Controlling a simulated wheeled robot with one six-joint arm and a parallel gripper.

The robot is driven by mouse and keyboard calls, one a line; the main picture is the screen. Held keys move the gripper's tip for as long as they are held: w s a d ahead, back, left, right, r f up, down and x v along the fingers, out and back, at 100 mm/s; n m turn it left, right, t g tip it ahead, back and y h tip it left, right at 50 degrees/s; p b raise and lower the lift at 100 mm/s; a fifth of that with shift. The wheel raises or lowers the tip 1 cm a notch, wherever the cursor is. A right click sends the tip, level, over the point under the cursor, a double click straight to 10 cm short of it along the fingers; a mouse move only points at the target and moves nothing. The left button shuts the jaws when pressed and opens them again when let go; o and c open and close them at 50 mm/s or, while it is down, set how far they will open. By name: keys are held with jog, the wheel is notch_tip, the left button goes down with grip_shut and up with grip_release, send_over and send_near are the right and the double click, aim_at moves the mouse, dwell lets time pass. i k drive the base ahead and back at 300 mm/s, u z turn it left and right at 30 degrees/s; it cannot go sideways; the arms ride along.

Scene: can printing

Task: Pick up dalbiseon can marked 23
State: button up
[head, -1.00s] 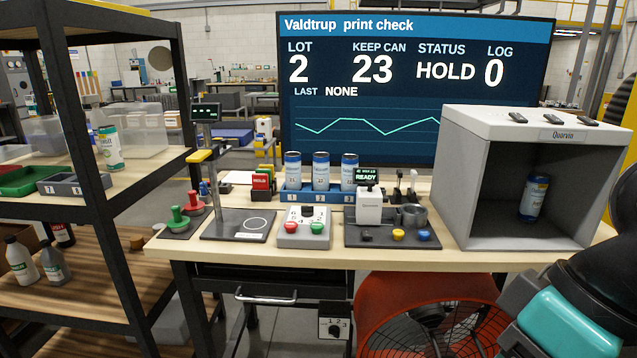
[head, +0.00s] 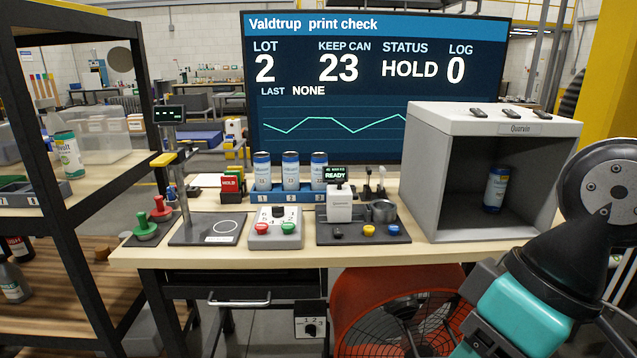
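Three blue-and-white cans stand upright in a blue numbered rack on the bench: a left can (head: 262,171), a middle can (head: 290,171) and a right can (head: 319,170). The rack (head: 262,198) shows 1 and 2 on its front. The markings on the cans are too small to read for certain. Another blue can (head: 495,190) stands inside the grey open-front box (head: 422,165) at the right. The screen (head: 330,75) reads LOT 2, KEEP CAN 23, STATUS HOLD. My arm shows at the lower right; my gripper's fingers are not in view.
A black scale with a post (head: 205,232), a button box (head: 275,240) and a printer station (head: 340,208) stand in front of the rack. A dark shelf (head: 75,110) rises at left. An orange fan (head: 395,310) stands below the bench.

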aim_at(291, 167)
jog(key=u, duration=0.35)
jog(key=i, duration=0.35)
jog(key=u, duration=0.75)
jog(key=i, duration=1.4)
jog(key=z, duration=0.85)
jog(key=i, duration=0.25)
jog(key=z, duration=0.25)
